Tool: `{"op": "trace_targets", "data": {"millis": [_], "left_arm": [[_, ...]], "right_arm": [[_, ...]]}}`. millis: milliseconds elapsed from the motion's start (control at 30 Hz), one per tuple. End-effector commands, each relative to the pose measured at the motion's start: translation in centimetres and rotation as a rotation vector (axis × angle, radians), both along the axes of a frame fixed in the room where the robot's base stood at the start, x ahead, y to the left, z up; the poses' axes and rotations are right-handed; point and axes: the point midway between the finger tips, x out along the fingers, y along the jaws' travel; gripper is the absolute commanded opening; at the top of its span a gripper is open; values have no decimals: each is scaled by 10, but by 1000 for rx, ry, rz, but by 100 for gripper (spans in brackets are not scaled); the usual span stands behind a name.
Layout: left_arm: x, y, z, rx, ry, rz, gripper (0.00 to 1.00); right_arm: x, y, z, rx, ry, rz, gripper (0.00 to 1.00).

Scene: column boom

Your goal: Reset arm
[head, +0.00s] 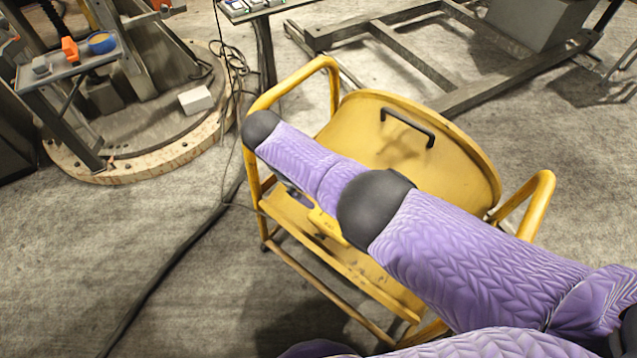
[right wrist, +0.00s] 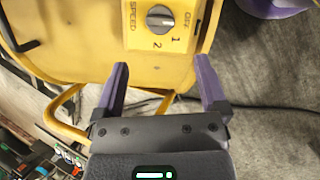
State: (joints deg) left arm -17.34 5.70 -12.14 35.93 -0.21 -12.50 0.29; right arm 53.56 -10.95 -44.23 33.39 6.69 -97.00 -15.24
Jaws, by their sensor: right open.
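My right arm, in a purple sleeve with black joints, reaches across the head view from the lower right over a yellow cart (head: 370,280). In the right wrist view my right gripper (right wrist: 163,72) is open, with nothing between its two purple fingers. Just beyond the fingertips is a yellow control panel (right wrist: 138,38) with a grey knob (right wrist: 160,18) and the marks SPEED, OFF, 1 and 2. The gripper looks apart from the knob. In the head view my forearm largely hides the gripper. My left gripper is in neither view.
The cart has a round yellow top (head: 360,125) with a black handle (head: 408,127) and tube rails at its sides. A round wooden-edged base (head: 150,165) with a small tray (head: 68,68) stands left. Cables cross the floor. A metal frame (head: 400,65) lies behind.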

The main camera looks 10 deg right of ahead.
Motion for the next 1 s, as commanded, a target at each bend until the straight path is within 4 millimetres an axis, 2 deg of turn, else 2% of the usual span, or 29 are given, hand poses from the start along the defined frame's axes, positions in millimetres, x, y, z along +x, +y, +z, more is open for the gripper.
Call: {"op": "trace_targets", "data": {"millis": [167,267,367,400,467,600,700,1000], "left_arm": [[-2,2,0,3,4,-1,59],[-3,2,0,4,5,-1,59],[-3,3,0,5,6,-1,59],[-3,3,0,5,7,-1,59],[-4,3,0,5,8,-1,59],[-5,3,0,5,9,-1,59],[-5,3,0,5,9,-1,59],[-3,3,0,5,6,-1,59]], "right_arm": [[0,0,0,0,0,0,92],[-8,7,-11,43,4,-1,92],[-39,27,-41,192,4,-27,92],[-57,34,-52,270,-5,-61,92],[-82,37,-63,379,-34,-134,92],[-128,19,-66,513,-121,-304,92],[-152,0,-59,549,-185,-397,92],[-206,-55,-23,552,-348,-563,92]]}}
